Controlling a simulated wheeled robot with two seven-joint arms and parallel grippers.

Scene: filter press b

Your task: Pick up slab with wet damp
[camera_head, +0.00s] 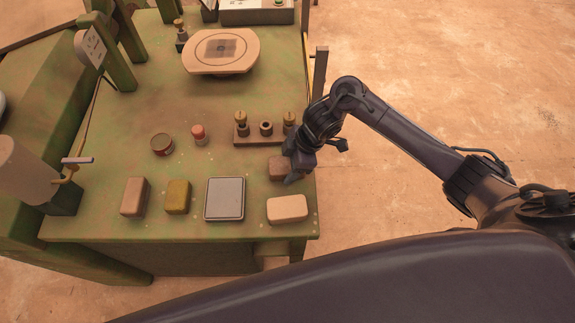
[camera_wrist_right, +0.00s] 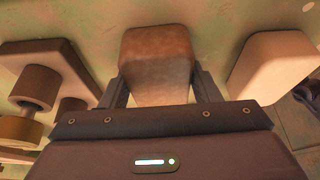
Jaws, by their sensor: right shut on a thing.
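A brown slab (camera_head: 278,168) with a mottled, darker top sits near the right edge of the green table. In the right wrist view the same brown slab (camera_wrist_right: 158,62) lies between the two fingers. My right gripper (camera_head: 291,170) is shut on it, one finger on each side. The slab appears to be at table level; whether it is lifted cannot be told. A cream slab (camera_head: 288,209) lies just in front of it. A tan slab (camera_head: 134,196) and a mustard slab (camera_head: 177,196) lie farther left. My left gripper is not in view.
A grey flat plate (camera_head: 224,198) lies between the mustard and cream slabs. A rack with brass-topped pieces (camera_head: 258,137) stands just behind the held slab. A round tin (camera_head: 162,144) and a red-topped piece (camera_head: 198,134) stand left. A round platform (camera_head: 221,51) is farther back.

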